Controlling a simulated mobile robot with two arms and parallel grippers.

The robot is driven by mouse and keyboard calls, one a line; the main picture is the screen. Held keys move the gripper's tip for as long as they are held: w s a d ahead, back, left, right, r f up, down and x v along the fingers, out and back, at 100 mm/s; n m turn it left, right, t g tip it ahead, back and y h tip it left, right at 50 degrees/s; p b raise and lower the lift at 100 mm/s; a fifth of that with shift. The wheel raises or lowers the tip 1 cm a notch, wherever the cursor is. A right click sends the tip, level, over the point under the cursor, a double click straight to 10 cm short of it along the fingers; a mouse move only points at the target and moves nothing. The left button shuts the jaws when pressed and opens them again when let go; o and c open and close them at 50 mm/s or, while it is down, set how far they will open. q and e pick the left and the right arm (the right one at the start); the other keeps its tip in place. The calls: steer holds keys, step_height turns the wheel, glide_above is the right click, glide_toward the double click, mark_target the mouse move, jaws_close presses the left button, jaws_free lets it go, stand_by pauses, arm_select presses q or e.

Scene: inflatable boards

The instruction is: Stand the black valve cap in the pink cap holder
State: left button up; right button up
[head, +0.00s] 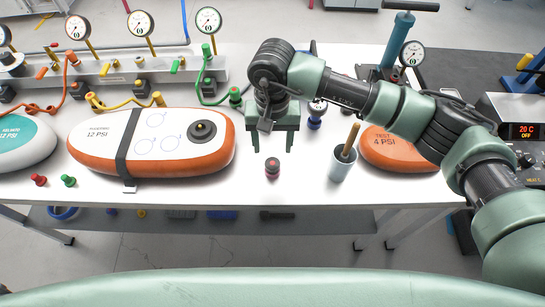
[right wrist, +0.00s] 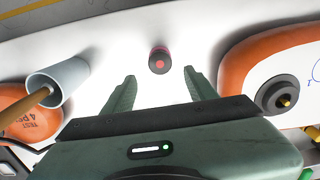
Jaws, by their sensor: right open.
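The black valve cap (right wrist: 159,62) stands near the table's front edge, a dark round piece with a red spot in its middle. It also shows in the head view (head: 273,168). A thin pink rim (right wrist: 162,48) shows around its far side, which seems to be the pink cap holder; most of it is hidden and I cannot tell how deep the cap sits. My right gripper (head: 273,143) is open and empty, pointing down at the table. In the right wrist view its fingertips (right wrist: 163,80) are apart, with the cap just beyond them, untouched. My left gripper is not in view.
An orange and white board (head: 150,140) with a black valve lies to the left. A light-blue cup (head: 343,165) with a wooden stick stands to the right, before another orange board (head: 395,150). Red and green caps (head: 68,181) lie at the front left. Gauges and hoses line the back.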

step_height(320, 180, up, 5)
steer(key=shift+f+b, duration=0.1)
steer(key=shift+b, duration=0.45)
steer(key=shift+s, duration=0.1)
